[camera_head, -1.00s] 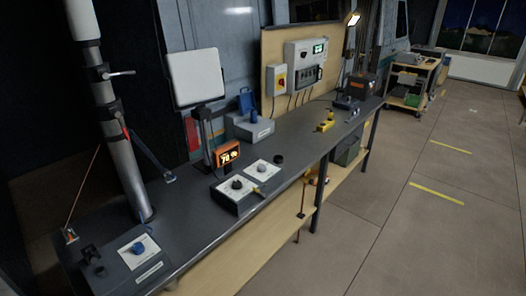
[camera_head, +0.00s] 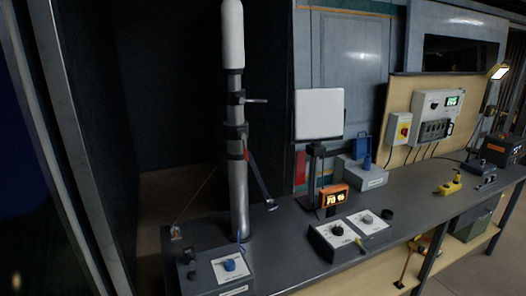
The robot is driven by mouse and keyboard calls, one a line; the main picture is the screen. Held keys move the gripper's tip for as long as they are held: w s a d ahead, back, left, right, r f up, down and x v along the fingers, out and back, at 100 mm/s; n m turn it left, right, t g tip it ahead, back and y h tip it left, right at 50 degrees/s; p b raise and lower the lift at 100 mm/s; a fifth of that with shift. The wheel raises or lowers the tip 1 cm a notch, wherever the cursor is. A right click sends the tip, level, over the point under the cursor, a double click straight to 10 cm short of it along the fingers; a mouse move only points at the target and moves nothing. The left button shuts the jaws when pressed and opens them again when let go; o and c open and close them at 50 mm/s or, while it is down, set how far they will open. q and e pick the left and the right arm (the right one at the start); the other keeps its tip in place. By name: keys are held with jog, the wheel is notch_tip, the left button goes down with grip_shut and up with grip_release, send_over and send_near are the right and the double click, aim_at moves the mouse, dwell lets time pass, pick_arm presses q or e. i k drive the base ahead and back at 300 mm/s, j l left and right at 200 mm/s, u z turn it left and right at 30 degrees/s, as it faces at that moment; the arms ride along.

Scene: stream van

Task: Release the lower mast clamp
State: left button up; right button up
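The mast (camera_head: 238,190) stands upright at the left end of the grey bench, a grey tube with a white rounded top. An upper dark clamp (camera_head: 236,98) has a light lever handle pointing right. A lower dark clamp (camera_head: 236,131) sits just below it around the tube; its lever is hard to make out. A further dark band (camera_head: 237,150) lies under that, where a strap runs down to the right. Neither of my grippers is in view.
A control box with a blue knob (camera_head: 229,265) sits in front of the mast. A thin line (camera_head: 197,200) slants left from the mast to the bench.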

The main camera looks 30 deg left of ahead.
aim_at(245, 148)
jog(key=i+j, duration=0.5)
jog(key=i, duration=0.15)
jog(key=u, duration=1.6)
